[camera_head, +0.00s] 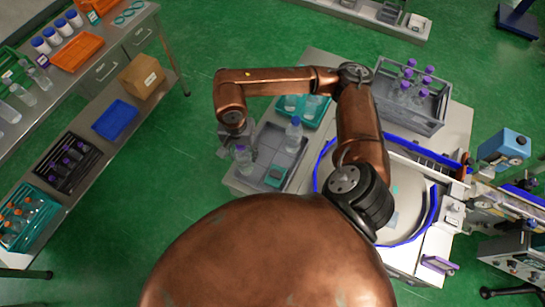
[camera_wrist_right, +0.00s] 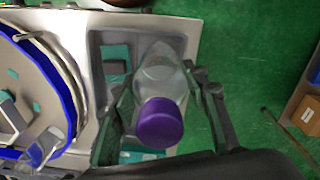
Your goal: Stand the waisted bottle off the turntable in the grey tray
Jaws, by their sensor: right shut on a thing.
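My right gripper (camera_head: 238,143) is shut on a clear waisted bottle with a purple cap (camera_head: 243,157), which hangs or stands at the left part of the grey tray (camera_head: 268,133). In the right wrist view the purple-capped bottle (camera_wrist_right: 161,122) is between the two fingers, with the grey tray (camera_wrist_right: 95,42) behind it. I cannot tell whether its base touches the tray floor. A blue-capped bottle (camera_head: 293,131) stands in the tray. The turntable (camera_head: 402,210), a pale disc, is partly hidden by my right arm. My left gripper is not in view.
A teal piece (camera_head: 276,176) lies in the tray's near part. A teal bin (camera_head: 313,112) stands behind the tray. A grey crate (camera_head: 440,118) with purple-capped bottles is at the back right. Blue rails (camera_head: 435,205) curve around the turntable. A bench with shelves stands at left beyond open floor.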

